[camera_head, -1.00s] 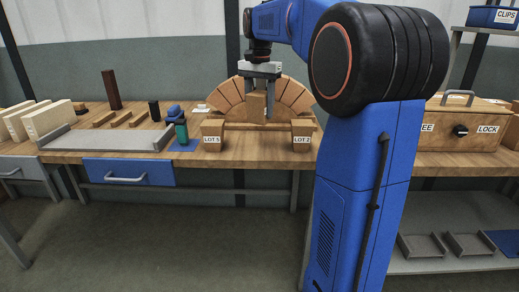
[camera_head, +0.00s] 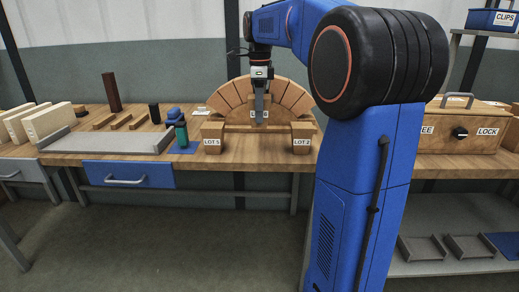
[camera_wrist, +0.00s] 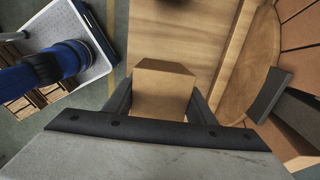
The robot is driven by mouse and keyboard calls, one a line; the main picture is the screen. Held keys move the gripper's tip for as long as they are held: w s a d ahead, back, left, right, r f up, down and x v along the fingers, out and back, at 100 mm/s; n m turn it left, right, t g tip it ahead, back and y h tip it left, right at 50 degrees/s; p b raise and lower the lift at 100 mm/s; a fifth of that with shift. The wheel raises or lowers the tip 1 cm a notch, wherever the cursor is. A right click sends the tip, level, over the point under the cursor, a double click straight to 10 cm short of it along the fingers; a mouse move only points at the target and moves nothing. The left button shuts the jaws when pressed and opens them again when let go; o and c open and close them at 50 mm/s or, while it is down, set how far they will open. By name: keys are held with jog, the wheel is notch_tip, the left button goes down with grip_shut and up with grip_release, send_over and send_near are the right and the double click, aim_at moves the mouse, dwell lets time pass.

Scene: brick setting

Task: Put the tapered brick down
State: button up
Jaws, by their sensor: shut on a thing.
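The tapered brick (camera_wrist: 163,88) is a tan wooden block, gripped between the two dark fingers of my gripper (camera_wrist: 160,100) in the wrist view. In the head view my gripper (camera_head: 260,108) points down in front of the brick arch (camera_head: 231,96), with its fingers seen nearly edge-on.
Wooden blocks labelled LOT 1 (camera_head: 212,132) and LOT 2 (camera_head: 303,132) stand at the arch's two feet. Left are a blue mat (camera_head: 184,148) with a green bottle (camera_head: 182,133) and a grey tray (camera_head: 100,143). A wooden lock box (camera_head: 460,130) stands right. Bench (camera_head: 255,158) front is bare.

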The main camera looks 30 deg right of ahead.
notch_tip(320, 180, down, 10)
jog(key=shift+r, duration=0.15)
dwell(0.4)
jog(key=o, duration=1.3)
notch_tip(320, 180, up, 12)
